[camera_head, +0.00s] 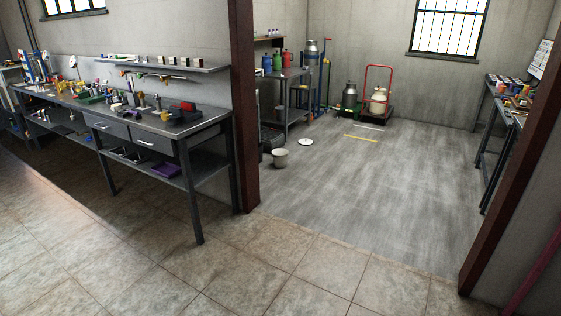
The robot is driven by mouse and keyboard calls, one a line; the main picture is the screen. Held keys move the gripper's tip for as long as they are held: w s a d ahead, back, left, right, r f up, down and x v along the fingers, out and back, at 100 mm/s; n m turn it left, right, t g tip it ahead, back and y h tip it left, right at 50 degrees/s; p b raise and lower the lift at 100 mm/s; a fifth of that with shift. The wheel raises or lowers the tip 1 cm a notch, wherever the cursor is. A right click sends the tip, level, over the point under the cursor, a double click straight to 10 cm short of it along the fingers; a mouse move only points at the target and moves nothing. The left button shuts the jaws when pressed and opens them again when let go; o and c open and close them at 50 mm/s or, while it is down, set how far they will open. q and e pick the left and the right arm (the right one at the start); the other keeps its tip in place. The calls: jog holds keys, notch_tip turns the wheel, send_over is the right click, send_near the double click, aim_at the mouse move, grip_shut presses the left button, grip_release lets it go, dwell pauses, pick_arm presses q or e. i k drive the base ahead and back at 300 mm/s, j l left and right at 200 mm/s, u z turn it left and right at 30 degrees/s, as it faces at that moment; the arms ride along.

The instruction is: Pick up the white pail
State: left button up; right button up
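A small white pail (280,158) stands on the grey floor of the far room, just beyond the dark brown post on the left of the opening. It looks upright and is small in the head view. A flat white disc (306,142) lies on the floor a little behind it to the right. Neither of my grippers shows in the view.
Brown posts (243,110) frame the opening. A long workbench (150,145) fills the left side, and another bench (490,125) stands at the right wall. A red hand truck (366,90) with milk cans is at the back. The floor between is clear.

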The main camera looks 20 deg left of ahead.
aim_at(280, 158)
jog(key=i, duration=1.95)
jog(key=i+z, duration=0.15)
jog(key=i, duration=2.05)
jog(key=i+j+u, duration=0.25)
jog(key=i+u, duration=0.15)
jog(key=i, duration=0.4)
jog(key=i+u, duration=0.45)
jog(key=i, duration=0.35)
jog(key=i+l+u, duration=0.25)
jog(key=i+u, duration=0.15)
jog(key=i, duration=0.4)
